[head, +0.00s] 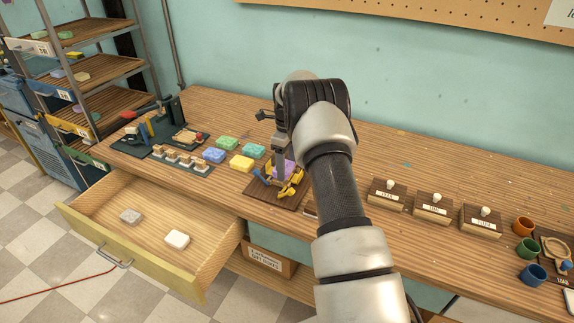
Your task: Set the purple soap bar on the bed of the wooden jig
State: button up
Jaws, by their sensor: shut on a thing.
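The purple soap bar (286,166) shows in the head view at the middle of the bench, partly hidden by my gripper (281,175). My gripper points down and is shut on the purple soap bar. The wooden jig (262,193) is a dark brown board with yellow clamp parts and a blue part, directly below my gripper. The bar appears at or just over the jig's bed. I cannot tell whether it touches the bed, because the fingers and clamps cover the contact.
Green, teal, blue and yellow soap bars (241,163) lie just left of the jig. Stamps on wooden blocks (433,207) and small cups (528,249) stand to the right. An open drawer (150,215) at front left holds a grey and a white bar. Bench behind the stamps is clear.

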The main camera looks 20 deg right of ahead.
jog(key=shift+f+b, duration=0.3)
jog(key=shift+f, duration=0.1)
dwell(0.5)
jog(key=o, duration=1.6)
jog(key=shift+c, duration=0.2)
jog(key=shift+d+r, duration=0.1)
jog(key=shift+r, duration=0.1)
jog(key=shift+w+r, duration=0.1)
jog(key=shift+r, duration=0.1)
jog(key=shift+w+d+r+p, duration=0.1)
jog(key=shift+r+p, duration=0.6)
jog(key=shift+r, duration=0.4)
jog(key=shift+r+p, duration=0.9)
jog(key=shift+r, duration=0.85)
jog(key=shift+f, duration=0.2)
